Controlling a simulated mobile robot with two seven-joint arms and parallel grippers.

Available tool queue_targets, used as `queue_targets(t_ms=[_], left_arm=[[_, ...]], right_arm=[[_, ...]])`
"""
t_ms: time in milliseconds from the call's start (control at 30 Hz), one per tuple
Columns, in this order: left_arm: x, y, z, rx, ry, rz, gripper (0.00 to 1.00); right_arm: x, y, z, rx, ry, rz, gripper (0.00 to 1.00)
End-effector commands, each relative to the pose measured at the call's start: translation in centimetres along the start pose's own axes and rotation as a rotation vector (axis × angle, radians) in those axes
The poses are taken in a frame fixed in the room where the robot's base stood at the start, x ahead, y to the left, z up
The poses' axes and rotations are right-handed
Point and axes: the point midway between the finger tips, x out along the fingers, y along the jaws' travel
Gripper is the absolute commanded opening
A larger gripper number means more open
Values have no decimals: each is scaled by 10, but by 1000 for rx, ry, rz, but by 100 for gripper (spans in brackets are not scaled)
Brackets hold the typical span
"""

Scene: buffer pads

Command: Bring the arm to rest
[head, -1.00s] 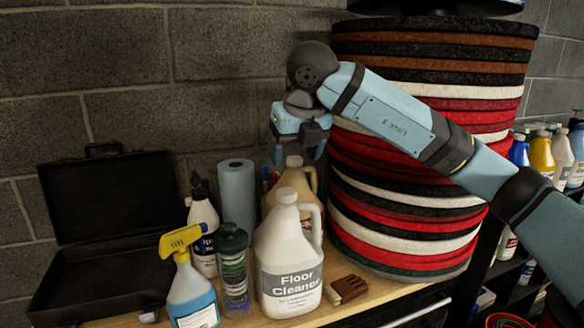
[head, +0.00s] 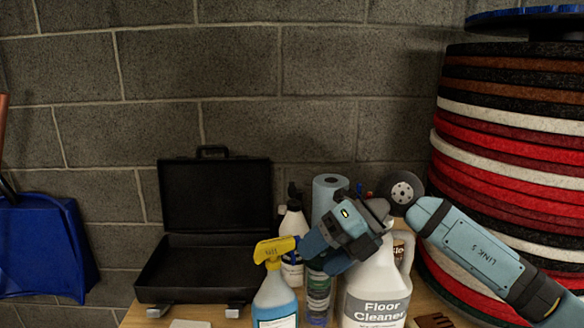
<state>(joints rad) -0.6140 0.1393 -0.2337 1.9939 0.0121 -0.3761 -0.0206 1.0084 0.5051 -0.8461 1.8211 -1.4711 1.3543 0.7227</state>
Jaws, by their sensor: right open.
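My right arm comes in from the right in the head view. My right gripper (head: 325,255) is open, with its blue fingers pointing down and to the left. I see nothing between its fingers. It is in front of the blue paper roll (head: 329,188) and overlaps the top left of the white Floor Cleaner jug (head: 376,285) in the picture. I cannot tell whether it touches the jug or the bottle below it. My left gripper is not in view.
An open black case (head: 216,195) is at left. Stacked round pads (head: 510,150) rise at right. A blue dustpan (head: 45,245) is far left.

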Motion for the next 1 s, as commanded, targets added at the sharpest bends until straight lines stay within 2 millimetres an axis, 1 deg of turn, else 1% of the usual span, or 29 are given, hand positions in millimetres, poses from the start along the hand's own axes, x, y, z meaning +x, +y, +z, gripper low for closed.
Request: queue_targets(t_ms=[33,100,200,267,333,367,467,567,667,767,800,867,900,967,1000], left_arm=[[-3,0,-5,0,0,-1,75],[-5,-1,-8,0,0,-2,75],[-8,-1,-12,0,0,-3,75],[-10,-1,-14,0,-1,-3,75],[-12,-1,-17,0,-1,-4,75],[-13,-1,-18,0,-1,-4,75],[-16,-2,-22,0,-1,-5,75],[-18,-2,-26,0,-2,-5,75],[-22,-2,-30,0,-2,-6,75],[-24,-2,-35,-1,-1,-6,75],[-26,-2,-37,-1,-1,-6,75],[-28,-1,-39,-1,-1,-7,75],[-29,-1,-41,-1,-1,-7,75],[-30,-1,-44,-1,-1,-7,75],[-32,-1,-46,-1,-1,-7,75]], right_arm=[[16,7,-10,26,14,135,70],[30,16,-19,64,10,315,70],[42,26,-29,147,-22,563,70],[46,28,-32,212,-57,702,70],[46,26,-35,300,-108,850,70],[46,24,-36,341,-133,909,70],[45,9,-38,494,-228,1082,70],[45,-17,-43,681,-346,1230,70],[48,-54,-53,898,-479,1339,70],[56,-100,-72,1138,-620,1402,70],[61,-119,-83,1239,-676,1415,70],[71,-148,-103,1395,-757,1417,70],[78,-167,-120,1504,-810,1408,70],[91,-195,-148,1669,-885,1379,70],[100,-212,-169,1778,-931,1351,70]])
